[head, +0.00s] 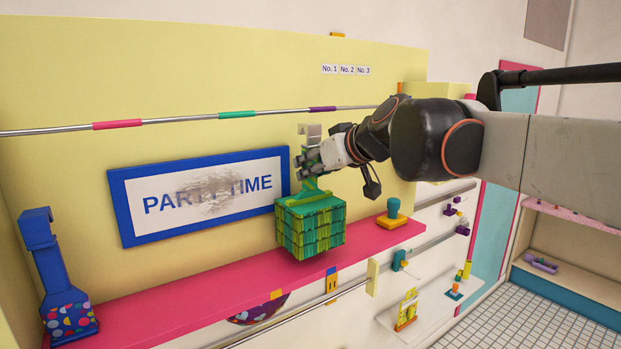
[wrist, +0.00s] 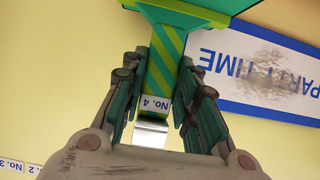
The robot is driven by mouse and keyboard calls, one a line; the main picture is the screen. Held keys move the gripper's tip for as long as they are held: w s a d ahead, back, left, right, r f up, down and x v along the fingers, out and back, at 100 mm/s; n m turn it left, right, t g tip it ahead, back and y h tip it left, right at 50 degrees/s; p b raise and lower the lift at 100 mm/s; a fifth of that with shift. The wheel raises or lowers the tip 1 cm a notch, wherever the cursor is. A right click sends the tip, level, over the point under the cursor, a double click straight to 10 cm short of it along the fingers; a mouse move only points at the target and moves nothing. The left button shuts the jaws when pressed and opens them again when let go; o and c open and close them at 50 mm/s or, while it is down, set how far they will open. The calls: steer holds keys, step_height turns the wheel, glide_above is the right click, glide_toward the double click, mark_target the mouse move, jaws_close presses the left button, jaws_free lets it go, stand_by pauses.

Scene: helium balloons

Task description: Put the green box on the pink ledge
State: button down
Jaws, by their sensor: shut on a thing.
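The green box (head: 311,228) has a woven pattern, a striped green neck and a silver hook on top. My gripper (head: 313,165) is shut on that neck, and the box hangs below it. In the wrist view, both fingers of my gripper (wrist: 160,90) flank the striped neck of the green box (wrist: 166,58), which bears a "No. 4" label. The pink ledge (head: 190,298) runs along the yellow wall. In the head view the box overlaps the ledge's middle; I cannot tell whether its bottom touches the ledge.
A blue-framed "PARTY TIME" sign (head: 130,205) hangs behind the box. A blue dotted weight (head: 62,300) stands left, and a blue knob on a yellow base (head: 393,212) sits at the ledge's right. A metal rail (head: 180,120) with coloured bands crosses the wall above. The ledge between weight and box looks clear.

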mark_target(312, 181)
steer(key=f, duration=0.2)
steer(key=f+p, duration=0.1)
steer(key=shift+w+a, duration=0.15)
steer(key=shift+w, duration=0.1)
steer(key=shift+s+f, duration=0.1)
steer(key=shift+f, duration=0.25)
steer(key=c, duration=1.2)
jaws_free()
steer(key=shift+c, duration=0.2)
